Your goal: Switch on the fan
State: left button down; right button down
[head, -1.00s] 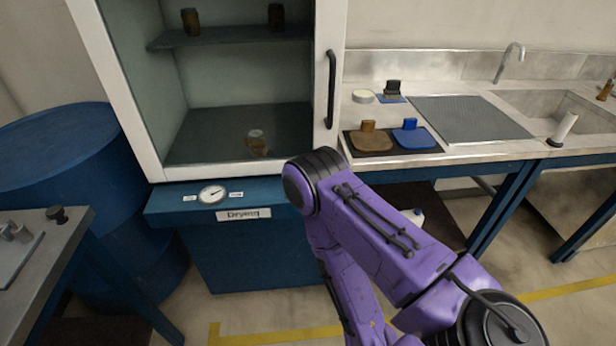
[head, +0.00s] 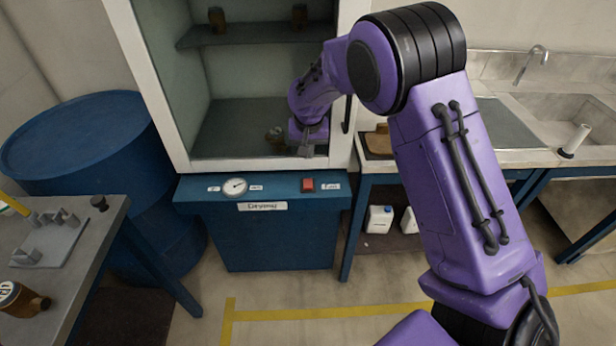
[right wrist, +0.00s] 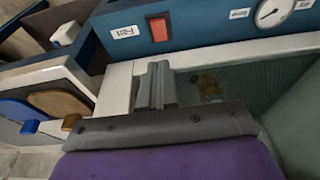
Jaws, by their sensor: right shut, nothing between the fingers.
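The red fan switch (head: 308,184) sits on the blue front panel of the drying cabinet (head: 262,230), beside a small white label. In the right wrist view the same red switch (right wrist: 159,29) has the label "Fan" (right wrist: 125,31) next to it. I cannot tell which way the switch is set. My right gripper (head: 306,151) is shut and empty, at the cabinet opening a little above the switch. Its fingers (right wrist: 157,68) point toward the switch in the wrist view, with a gap between them. My left gripper is not in view.
A round dial (head: 235,187) is left of the switch. A small brown item (head: 276,137) stands inside the cabinet near my gripper. A blue barrel (head: 85,140) and a grey bench (head: 75,260) are left; the sink counter (head: 520,157) is right.

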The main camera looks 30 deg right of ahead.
aim_at(308, 186)
jog(key=shift+w+f, duration=0.1)
jog(key=shift+f, duration=0.1)
jog(key=p+x, duration=0.1)
jog(key=x, duration=0.3)
jog(key=p+x, duration=0.1)
jog(key=x, duration=0.3)
jog(key=s+p+x, duration=0.1)
jog(key=x, duration=0.3)
jog(key=shift+a+f, duration=0.2)
jog(key=shift+f, duration=0.8)
